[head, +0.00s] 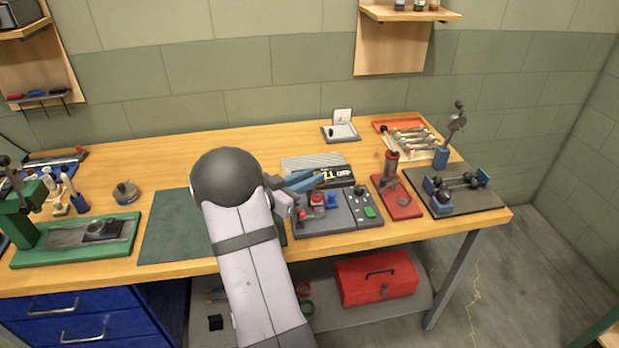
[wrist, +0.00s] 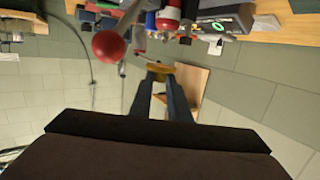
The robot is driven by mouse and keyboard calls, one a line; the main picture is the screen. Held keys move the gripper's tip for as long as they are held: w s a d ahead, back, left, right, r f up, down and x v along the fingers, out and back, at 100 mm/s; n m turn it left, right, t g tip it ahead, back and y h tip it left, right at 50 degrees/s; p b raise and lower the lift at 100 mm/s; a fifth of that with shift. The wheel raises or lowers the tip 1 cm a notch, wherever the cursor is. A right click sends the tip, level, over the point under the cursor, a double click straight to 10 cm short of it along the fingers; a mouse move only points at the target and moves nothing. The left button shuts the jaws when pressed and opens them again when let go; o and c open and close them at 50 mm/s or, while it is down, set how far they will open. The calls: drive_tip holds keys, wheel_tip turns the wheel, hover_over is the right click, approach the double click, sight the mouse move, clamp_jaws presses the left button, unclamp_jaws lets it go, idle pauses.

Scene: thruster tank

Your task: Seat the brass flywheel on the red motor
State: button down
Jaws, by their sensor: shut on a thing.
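My gripper (wrist: 160,80) is shut on the brass flywheel (wrist: 160,68), a small yellow-gold piece between the fingertips in the wrist view. In the head view my gripper (head: 318,179) reaches right, above the back of a dark grey board (head: 340,222); the flywheel cannot be made out there. A red part (head: 317,199), likely the red motor, stands on the board beside a blue one (head: 332,201). In the wrist view a red cylinder (wrist: 170,14) shows beyond the fingers, apart from the flywheel.
A red ball knob (wrist: 109,45) is close to the fingers in the wrist view. A red-based press (head: 397,197) stands right of the board, and a black-based stand (head: 470,200) farther right. A green mat (head: 165,228) lies left, partly hidden by my arm.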

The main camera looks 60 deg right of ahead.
drive_tip(key=shift+f+b, duration=1.35)
drive_tip(key=shift+f, duration=0.75)
drive_tip(key=c, duration=1.6)
unclamp_jaws()
drive_tip(key=shift+f, duration=0.1)
drive_tip(key=shift+a, duration=0.1)
